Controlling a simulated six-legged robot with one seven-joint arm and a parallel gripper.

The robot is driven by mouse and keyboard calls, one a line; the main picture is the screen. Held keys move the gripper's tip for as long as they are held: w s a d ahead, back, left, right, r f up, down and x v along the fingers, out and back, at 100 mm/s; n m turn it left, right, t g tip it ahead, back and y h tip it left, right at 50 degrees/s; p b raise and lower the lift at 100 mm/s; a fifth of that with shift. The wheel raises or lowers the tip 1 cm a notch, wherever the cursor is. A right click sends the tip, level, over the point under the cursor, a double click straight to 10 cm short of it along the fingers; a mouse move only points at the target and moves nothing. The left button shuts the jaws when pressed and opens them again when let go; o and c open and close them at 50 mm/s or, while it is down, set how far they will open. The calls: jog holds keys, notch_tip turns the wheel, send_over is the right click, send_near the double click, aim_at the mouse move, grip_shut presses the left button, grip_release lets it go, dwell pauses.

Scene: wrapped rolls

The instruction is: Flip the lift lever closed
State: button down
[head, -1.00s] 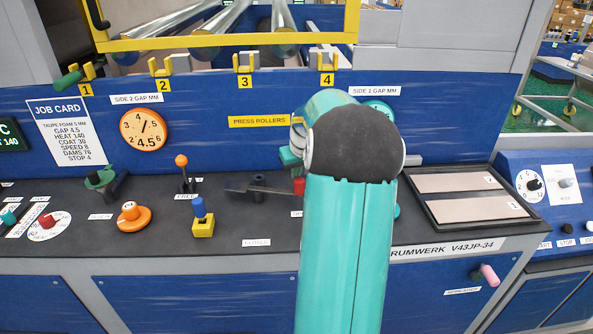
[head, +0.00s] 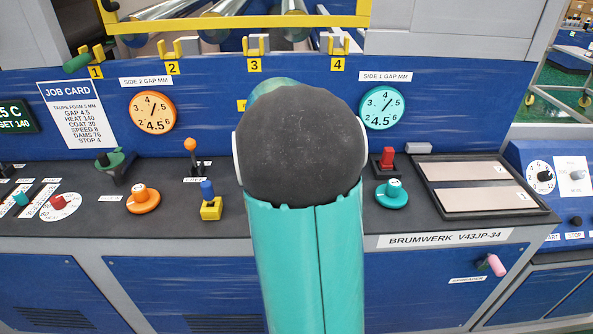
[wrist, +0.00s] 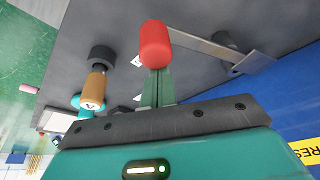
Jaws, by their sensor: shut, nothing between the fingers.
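The lift lever shows in the wrist view as a flat grey bar (wrist: 205,48) with a red cylindrical grip (wrist: 155,45) at one end and a dark pivot mount at the other. My gripper (wrist: 158,76) is shut and empty, its green fingers pointing at the red grip. The fingertips overlap the grip's lower end in the picture; I cannot tell whether they touch it. In the head view my arm hides the lever and my gripper.
In the head view, a blue-topped lever on a yellow base (head: 209,203) and an orange knob (head: 142,199) stand left of my arm. A red switch (head: 387,160), a teal knob (head: 391,194) and a framed tray (head: 424,187) are to the right. A yellow guard frame (head: 230,24) is above.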

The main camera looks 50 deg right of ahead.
jog(key=shift+w+a+m+g, duration=0.25)
jog(key=shift+w+a+m, duration=0.2)
jog(key=shift+a+m, duration=0.35)
jog(key=shift+w+a+m+g, duration=0.2)
jog(key=shift+w+a+m, duration=0.35)
jog(key=shift+a, duration=0.4)
jog(key=shift+w+a+m+g, duration=0.25)
jog(key=shift+w+a+m, duration=0.1)
jog(key=shift+a+m, duration=0.45)
jog(key=shift+w+a, duration=0.2)
jog(key=shift+a, duration=0.05)
jog(key=shift+d, duration=0.1)
jog(key=d, duration=0.2)
jog(key=s+d, duration=0.1)
jog(key=d, duration=0.1)
jog(key=shift+s, duration=0.15)
jog(key=v, duration=1)
jog(key=shift+d, duration=0.25)
